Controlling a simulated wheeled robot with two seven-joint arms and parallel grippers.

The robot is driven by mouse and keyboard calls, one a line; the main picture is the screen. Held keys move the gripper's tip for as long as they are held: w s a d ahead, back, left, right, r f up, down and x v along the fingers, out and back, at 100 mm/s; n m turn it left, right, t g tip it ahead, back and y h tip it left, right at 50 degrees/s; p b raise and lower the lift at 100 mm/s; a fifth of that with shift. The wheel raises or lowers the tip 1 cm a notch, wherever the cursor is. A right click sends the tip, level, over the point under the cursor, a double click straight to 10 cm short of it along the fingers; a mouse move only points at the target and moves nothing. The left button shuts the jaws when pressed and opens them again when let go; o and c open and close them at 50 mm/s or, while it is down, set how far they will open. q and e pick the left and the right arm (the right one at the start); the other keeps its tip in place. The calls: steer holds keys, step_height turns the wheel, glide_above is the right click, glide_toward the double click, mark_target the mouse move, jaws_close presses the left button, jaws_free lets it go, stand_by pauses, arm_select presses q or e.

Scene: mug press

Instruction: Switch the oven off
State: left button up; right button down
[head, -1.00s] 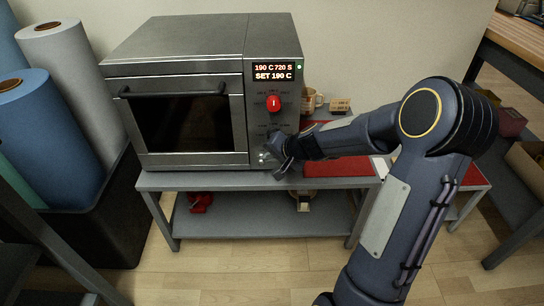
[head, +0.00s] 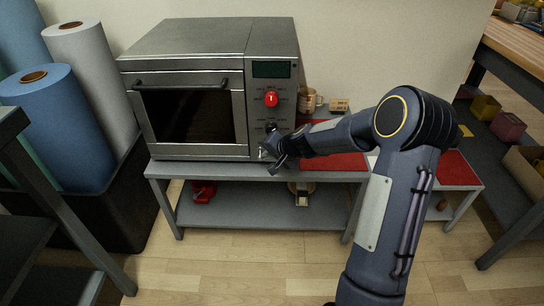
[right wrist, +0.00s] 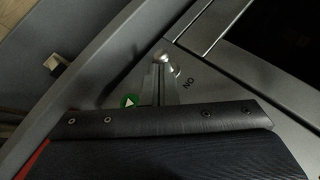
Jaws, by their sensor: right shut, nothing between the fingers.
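The grey oven (head: 195,85) stands on a grey bench, door closed. Its display (head: 271,69) is dark. A red knob (head: 271,99) and a smaller dark knob (head: 271,127) sit below it on the control panel. My right gripper (head: 270,160) is shut and empty at the panel's lower part. In the right wrist view, a small metal toggle switch (right wrist: 163,60) shows beside an ON label (right wrist: 188,83), close to the grey fingers; whether they touch it I cannot tell. A green round mark with a white triangle (right wrist: 130,100) is near. My left gripper is not in view.
A beige mug (head: 308,100) and a small box (head: 339,105) stand right of the oven, near a red mat (head: 335,162). Rolls (head: 90,75) stand in a black bin at left. A wooden-topped table (head: 515,45) is at right.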

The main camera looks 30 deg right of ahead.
steer(key=shift+w+f, duration=0.15)
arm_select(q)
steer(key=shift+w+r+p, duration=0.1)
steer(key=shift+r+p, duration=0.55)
arm_select(e)
steer(key=shift+r, duration=0.9)
